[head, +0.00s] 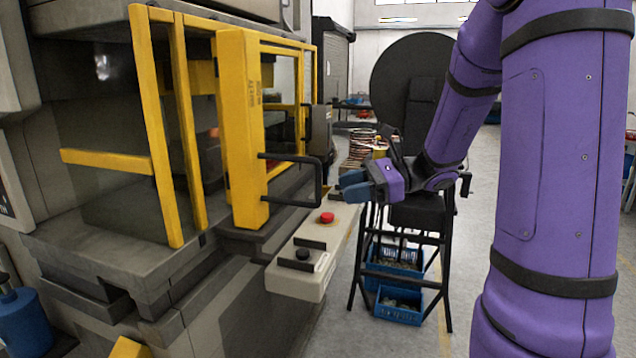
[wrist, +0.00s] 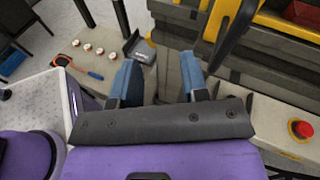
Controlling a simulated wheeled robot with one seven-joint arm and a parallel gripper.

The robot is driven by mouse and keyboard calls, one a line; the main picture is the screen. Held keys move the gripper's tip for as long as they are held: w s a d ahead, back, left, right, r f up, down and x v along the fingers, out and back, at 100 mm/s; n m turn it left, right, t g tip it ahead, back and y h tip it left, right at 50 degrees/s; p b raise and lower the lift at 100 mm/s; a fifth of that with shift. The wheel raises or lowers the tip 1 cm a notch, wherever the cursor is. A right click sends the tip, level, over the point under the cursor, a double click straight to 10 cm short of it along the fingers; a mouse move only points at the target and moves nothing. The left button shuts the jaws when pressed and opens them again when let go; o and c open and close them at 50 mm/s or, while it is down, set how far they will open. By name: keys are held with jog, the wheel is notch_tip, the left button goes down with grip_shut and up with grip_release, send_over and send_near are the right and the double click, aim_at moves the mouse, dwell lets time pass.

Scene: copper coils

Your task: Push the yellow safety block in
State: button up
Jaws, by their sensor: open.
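The yellow safety block (head: 241,130) stands upright at the front of the yellow guard frame in the head view, with lettering on its side. A black D-shaped handle (head: 318,180) sticks out from it to the right. My gripper (head: 350,186), with blue fingers, is just right of the handle and appears apart from it. In the wrist view my gripper (wrist: 158,72) has its two blue fingers spread with nothing held between them. A black bar, likely the handle (wrist: 233,35), and yellow parts show beyond the right finger.
A control box with a red button (head: 327,217) juts out below the handle; the button also shows in the wrist view (wrist: 301,129). Copper coils (head: 362,148) lie farther back. Open floor lies right of the stand.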

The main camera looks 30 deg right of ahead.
aim_at(318, 200)
jog(key=w+d+f+m+t, duration=0.2)
jog(key=w+d+m+t, duration=0.2)
jog(key=d, duration=0.2)
jog(key=shift+m, duration=0.3)
jog(key=x, duration=1)
jog(key=shift+w+r, duration=0.1)
jog(key=shift+r, duration=0.2)
grip_shut()
